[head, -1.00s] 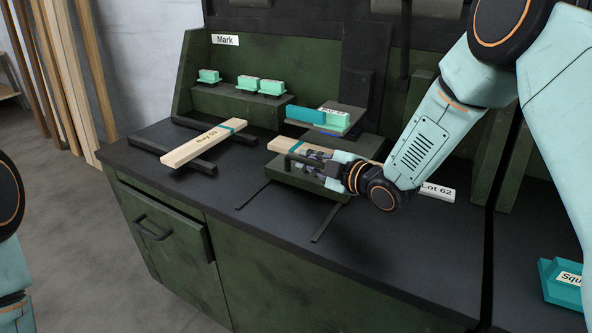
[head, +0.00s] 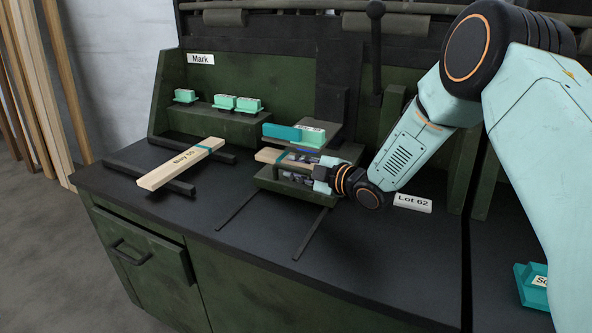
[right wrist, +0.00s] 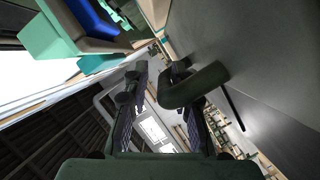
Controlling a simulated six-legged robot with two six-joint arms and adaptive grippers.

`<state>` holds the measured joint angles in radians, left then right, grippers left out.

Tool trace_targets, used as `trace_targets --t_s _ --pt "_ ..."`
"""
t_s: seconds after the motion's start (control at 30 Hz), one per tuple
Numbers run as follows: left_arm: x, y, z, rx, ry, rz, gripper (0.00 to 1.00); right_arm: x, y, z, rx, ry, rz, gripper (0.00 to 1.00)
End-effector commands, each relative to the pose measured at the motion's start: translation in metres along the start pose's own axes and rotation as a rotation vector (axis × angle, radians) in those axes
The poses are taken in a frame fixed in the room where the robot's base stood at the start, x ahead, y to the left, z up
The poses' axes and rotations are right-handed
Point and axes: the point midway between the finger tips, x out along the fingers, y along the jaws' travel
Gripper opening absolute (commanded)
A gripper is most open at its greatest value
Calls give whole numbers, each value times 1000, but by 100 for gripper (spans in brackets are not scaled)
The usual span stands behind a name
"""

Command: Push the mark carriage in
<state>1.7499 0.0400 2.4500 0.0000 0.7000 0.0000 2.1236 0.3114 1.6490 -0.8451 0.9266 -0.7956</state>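The mark carriage (head: 264,184) is a dark green sled with a wooden piece (head: 267,156) on it, at the back end of two dark rails on the bench. A teal block with a labelled mint block sits on a plate (head: 323,145) just above and behind it. My right gripper (head: 293,167) is at the carriage's right side, its fingers pointing left. In the right wrist view its fingers (right wrist: 157,75) stand apart, with a dark green rounded bar (right wrist: 194,87) at the right finger. Whether they touch is unclear. My left gripper is out of view.
A wooden bar (head: 165,177) lies across two dark supports at left. Mint blocks (head: 223,102) stand on a green ledge behind. A "Lot 62" tag (head: 412,203) lies right of my gripper. The bench front around the rails is clear.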

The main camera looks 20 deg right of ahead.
Motion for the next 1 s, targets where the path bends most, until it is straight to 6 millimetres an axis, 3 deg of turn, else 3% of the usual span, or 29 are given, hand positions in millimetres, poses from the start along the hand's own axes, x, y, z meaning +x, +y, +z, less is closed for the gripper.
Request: trace_targets --t_s 0.1,0.47,1.0 --pt "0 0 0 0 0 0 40 0 -1 0 0 0 -2 37" --pt "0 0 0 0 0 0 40 -4 -2 0 1 0 -5 37" --pt "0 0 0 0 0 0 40 -83 0 0 5 -1 1 37"
